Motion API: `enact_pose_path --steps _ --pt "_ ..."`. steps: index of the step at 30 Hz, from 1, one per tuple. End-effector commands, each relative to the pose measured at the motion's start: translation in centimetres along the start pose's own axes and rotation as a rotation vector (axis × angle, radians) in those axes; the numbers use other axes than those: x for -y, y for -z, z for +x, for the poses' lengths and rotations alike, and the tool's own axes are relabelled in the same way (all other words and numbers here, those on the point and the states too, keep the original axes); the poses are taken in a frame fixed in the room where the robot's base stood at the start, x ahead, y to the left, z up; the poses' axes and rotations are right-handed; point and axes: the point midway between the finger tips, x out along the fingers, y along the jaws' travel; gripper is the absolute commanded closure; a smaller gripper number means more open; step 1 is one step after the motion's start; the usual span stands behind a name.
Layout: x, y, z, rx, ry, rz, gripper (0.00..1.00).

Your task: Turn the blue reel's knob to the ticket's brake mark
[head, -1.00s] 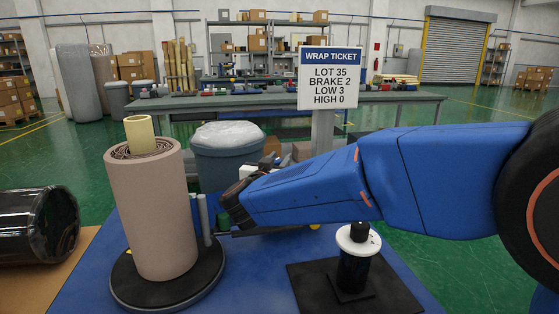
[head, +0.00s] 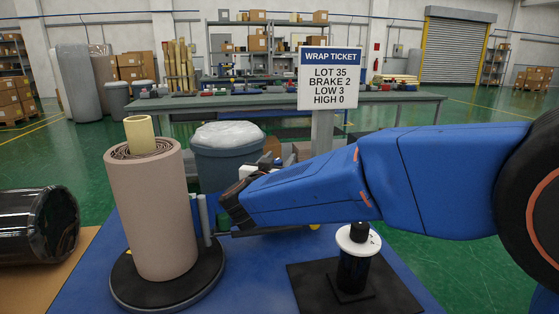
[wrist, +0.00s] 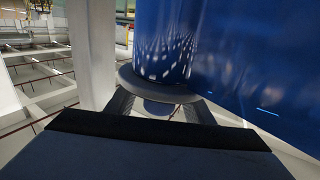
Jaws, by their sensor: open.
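The wrap ticket (head: 327,78) stands upright behind the work table and reads LOT 35, BRAKE 2, LOW 3, HIGH 0. In the wrist view, the blue reel (wrist: 163,45) stands over a grey round flange (wrist: 128,78), with blue film (wrist: 245,60) spreading to the right. A small rounded knob (wrist: 160,108) shows below the flange. My gripper (wrist: 160,100) is open, with one finger on each side of the knob; whether they touch it is unclear. The knob's marks are not visible. In the head view, my arm and the tan roll hide most of the gripper area.
A tall tan wrapped roll (head: 152,215) stands on a black turntable (head: 165,296), close left of my arm's end. A black post with a white dial (head: 358,240) stands at the right on a dark plate. A dark shiny roll (head: 35,225) lies at the far left.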

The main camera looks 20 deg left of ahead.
Motion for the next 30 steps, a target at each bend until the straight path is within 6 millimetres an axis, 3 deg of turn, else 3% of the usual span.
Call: enact_pose_path --steps 8,24,30 --pt "0.1 0.0 -2.3 0.000 0.003 0.000 0.53" --pt "0.1 0.0 -12.9 0.000 0.004 -0.001 0.53" --pt "0.1 0.0 -15.9 -0.001 0.003 0.000 0.53"
